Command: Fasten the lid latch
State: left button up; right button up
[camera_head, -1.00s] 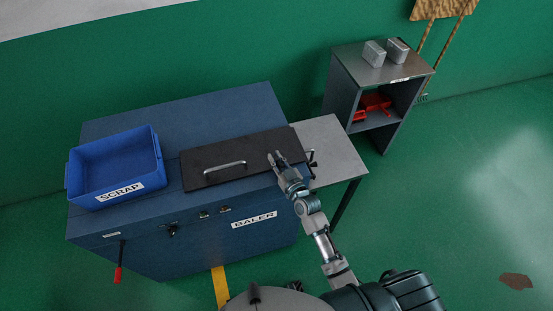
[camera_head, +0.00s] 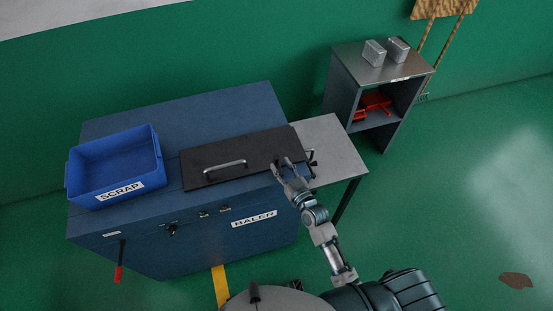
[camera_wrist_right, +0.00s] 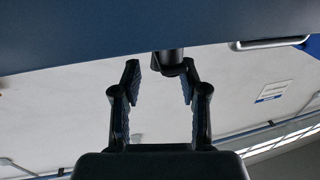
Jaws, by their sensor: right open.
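The black lid (camera_head: 225,161) with its grey bar handle (camera_head: 224,167) lies flat on top of the blue baler (camera_head: 200,246). A small dark latch part (camera_head: 312,157) shows at the lid's right end, beside the grey side table. My right gripper (camera_head: 282,162) is open at the lid's right front corner, a little left of that part. In the right wrist view, a dark round knob-like piece (camera_wrist_right: 168,64) sits between and just beyond the open fingertips (camera_wrist_right: 160,72). I cannot tell whether they touch it. My left gripper is not in view.
A blue scrap bin (camera_head: 120,190) stands left of the lid. A red-tipped lever (camera_head: 119,272) hangs on the baler's front. The grey side table (camera_head: 335,150) is bare. A shelf (camera_head: 345,90) with metal blocks (camera_head: 375,53) and red items stands behind right.

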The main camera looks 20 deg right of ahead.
jog(key=v, duration=0.7)
jog(key=shift+s, duration=0.35)
jog(key=shift+d, duration=0.1)
jog(key=s+d+f+g+h, duration=0.1)
jog(key=s+f+g, duration=0.25)
jog(key=f, duration=0.95)
jog(key=s+d+f+g+h, duration=0.15)
jog(key=s+f, duration=0.35)
jog(key=f, duration=0.7)
jog(key=s+f+g, duration=0.4)
jog(key=f, duration=0.9)
jog(key=s+d+f+g, duration=0.1)
jog(key=s+f+g, duration=0.1)
jog(key=s+f, duration=0.3)
jog(key=s+d+f+g+h, duration=0.1)
jog(key=s+f+g, duration=0.2)
jog(key=s, duration=1.1)
jog(key=s+d+f+g+h, duration=0.1)
jog(key=s+f+g, duration=0.1)
jog(key=s+f, duration=0.6)
jog(key=shift+s+d+f, duration=0.3)
jog(key=shift+s, duration=0.8)
